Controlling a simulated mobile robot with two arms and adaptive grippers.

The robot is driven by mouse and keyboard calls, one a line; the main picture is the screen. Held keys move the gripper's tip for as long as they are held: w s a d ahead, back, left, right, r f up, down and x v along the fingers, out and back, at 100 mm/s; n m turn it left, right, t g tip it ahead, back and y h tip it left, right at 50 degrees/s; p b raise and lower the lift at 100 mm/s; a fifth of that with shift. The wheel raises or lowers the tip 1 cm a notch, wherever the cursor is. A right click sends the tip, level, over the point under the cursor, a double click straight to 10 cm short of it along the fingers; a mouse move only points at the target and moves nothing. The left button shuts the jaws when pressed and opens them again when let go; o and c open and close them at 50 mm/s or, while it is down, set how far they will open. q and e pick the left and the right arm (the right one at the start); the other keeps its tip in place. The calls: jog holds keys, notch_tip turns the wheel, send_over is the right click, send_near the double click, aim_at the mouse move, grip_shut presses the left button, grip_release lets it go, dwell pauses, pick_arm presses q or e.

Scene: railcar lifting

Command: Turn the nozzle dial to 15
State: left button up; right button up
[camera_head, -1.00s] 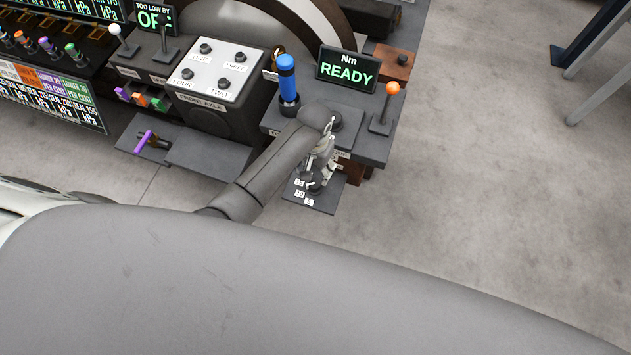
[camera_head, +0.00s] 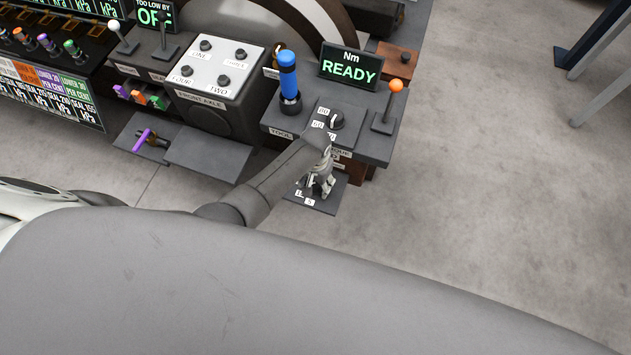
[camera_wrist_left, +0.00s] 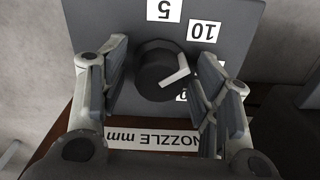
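The nozzle dial (camera_wrist_left: 163,70) is a dark round knob with a white pointer, on a dark plate (camera_wrist_left: 120,14) with white labels 5 and 10. It shows in the left wrist view. In the head view my left gripper (camera_head: 318,188) is over the low plate (camera_head: 328,202) and hides the dial. My right gripper is not in view.
Above the plate in the head view are another dial (camera_head: 336,119), a blue-handled tool (camera_head: 288,76), an orange-knobbed lever (camera_head: 390,105) and a READY display (camera_head: 350,68). Open floor lies to the right.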

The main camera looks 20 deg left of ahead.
pick_arm(q)
jog(key=c, duration=0.9)
jog(key=shift+m, duration=0.3)
jog(key=m+p, duration=0.1)
jog(key=m, duration=0.1)
jog(key=shift+r+m+p, duration=0.1)
jog(key=shift+m+p, duration=0.2)
jog(key=shift+m, duration=0.1)
jog(key=m, duration=0.3)
jog(key=shift+p, duration=0.35)
jog(key=shift+m, duration=1.2)
